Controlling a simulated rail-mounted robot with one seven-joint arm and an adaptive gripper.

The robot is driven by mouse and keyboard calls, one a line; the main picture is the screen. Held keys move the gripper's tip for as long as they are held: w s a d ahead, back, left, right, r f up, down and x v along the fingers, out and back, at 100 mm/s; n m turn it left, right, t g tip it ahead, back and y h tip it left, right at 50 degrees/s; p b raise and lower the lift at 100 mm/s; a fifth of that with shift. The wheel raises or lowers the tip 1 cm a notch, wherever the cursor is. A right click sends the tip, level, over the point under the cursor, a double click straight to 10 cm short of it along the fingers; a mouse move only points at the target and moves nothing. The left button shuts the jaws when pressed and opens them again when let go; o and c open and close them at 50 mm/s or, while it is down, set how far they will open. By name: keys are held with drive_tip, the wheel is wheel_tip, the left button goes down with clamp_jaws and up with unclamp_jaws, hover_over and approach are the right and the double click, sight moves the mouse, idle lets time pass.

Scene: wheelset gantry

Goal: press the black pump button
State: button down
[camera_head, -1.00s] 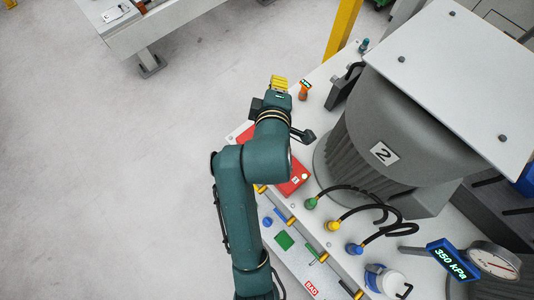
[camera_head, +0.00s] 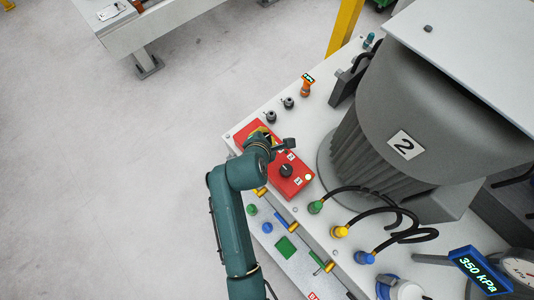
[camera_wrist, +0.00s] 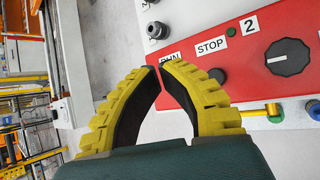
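A red control panel (camera_head: 306,188) lies on the white deck. In the wrist view, the panel (camera_wrist: 262,88) carries STOP and "2" labels, a partly hidden RUN label, and a small round black button (camera_wrist: 217,75) below STOP. My gripper (camera_wrist: 161,67) has yellow ribbed fingers with dark inner pads. Its tips are together with nothing between them, in front of the panel's end by the RUN label. The black button shows just right of the right finger, apart from the tips in the picture. In the head view my gripper (camera_head: 265,138) is over the panel's upper left part.
A black rotary knob (camera_wrist: 287,57) is farther along the panel. Dark fittings (camera_head: 271,116) and an orange fitting (camera_head: 307,86) stand beyond the panel. The large grey motor (camera_head: 420,110) marked 2 is to the right, with hoses (camera_head: 385,215) below.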

wheel_tip(320, 180, down, 7)
drive_tip(key=b, duration=0.7)
drive_tip(key=shift+r, duration=0.2)
drive_tip(key=shift+f, duration=0.9)
drive_tip(key=shift+f, duration=0.45)
drive_tip(key=shift+f, duration=0.55)
idle(0.6)
drive_tip(key=shift+r+p, duration=0.9)
drive_tip(key=shift+r, duration=0.05)
